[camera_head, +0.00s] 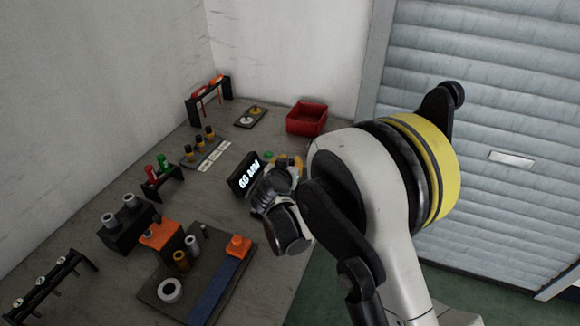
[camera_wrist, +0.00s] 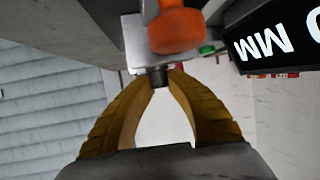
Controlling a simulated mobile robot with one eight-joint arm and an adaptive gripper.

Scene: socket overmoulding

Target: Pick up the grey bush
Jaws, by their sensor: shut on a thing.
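My gripper (camera_wrist: 160,76) has its yellow fingers closed on a small dark grey piece, which looks like the grey bush (camera_wrist: 155,80). Only a short part of it shows between the fingertips, right against a metal fixture (camera_wrist: 135,45) with an orange knob (camera_wrist: 177,30). I cannot tell whether it touches the fixture. In the head view my gripper (camera_head: 290,162) is beside the black display (camera_head: 243,175), and the held piece is hidden there. Other grey bushes stand in a black block (camera_head: 125,238) at the left, and a slim grey one (camera_head: 192,244) stands on the dark board.
The display reads about 60 MM, with a green button (camera_head: 268,154) near it. A red bin (camera_head: 307,118) stands at the back. The dark board (camera_head: 150,292) holds an orange clamp (camera_head: 238,246), a white ring (camera_head: 171,290) and a brass bush (camera_head: 181,261). Several tool racks line the left side.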

